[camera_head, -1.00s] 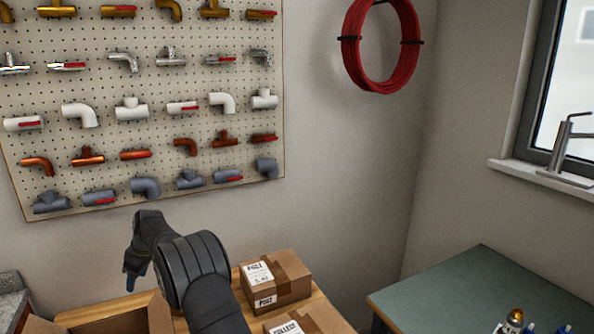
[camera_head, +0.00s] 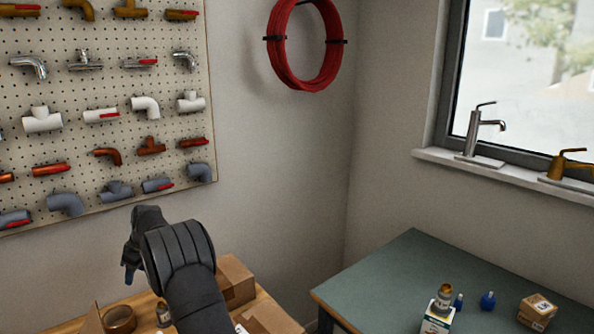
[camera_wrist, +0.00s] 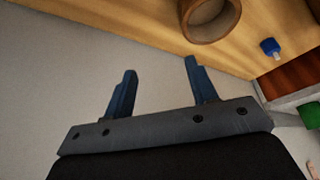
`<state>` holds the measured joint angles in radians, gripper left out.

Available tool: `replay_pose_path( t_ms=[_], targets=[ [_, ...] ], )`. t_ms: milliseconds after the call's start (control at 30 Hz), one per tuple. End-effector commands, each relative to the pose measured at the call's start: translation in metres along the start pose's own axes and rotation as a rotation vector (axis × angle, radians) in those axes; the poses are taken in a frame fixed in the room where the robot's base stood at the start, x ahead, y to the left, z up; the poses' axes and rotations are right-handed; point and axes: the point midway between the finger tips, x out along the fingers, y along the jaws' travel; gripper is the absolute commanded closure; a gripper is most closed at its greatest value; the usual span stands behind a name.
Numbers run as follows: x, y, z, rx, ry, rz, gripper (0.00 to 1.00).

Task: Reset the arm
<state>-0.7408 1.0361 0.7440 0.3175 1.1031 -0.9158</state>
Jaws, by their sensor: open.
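My gripper (camera_wrist: 160,70) is open and empty in the wrist view, its two blue fingers spread apart with nothing between them. In the head view my gripper (camera_head: 131,272) shows only as a small blue tip hanging below the dark wrist, in front of the wall and above the wooden table. My arm is bent and raised over the table's back edge. Its upper part hides some of the table.
Cardboard boxes (camera_head: 233,281) and a tape roll (camera_head: 119,319) lie on the wooden table (camera_wrist: 145,22). A green-grey table (camera_head: 400,275) at right holds bottles (camera_head: 443,297) and a small box (camera_head: 537,309). The pegboard (camera_head: 222,100) of fittings hangs behind; red hose (camera_head: 283,70) hangs beside it.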

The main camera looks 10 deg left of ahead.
Motion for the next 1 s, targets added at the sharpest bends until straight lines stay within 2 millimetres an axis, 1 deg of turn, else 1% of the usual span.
replay_pose_path(
  t_ms=[100,400,700,1000],
  targets=[
    [-0.009,0.018,0.016,0.031,0.001,0.014,0.48],
    [-0.029,0.056,0.057,0.105,0.001,0.045,0.48],
    [-0.049,0.092,0.102,0.181,0.000,0.075,0.48],
    [-0.071,0.123,0.147,0.255,0.000,0.106,0.48]
  ],
)
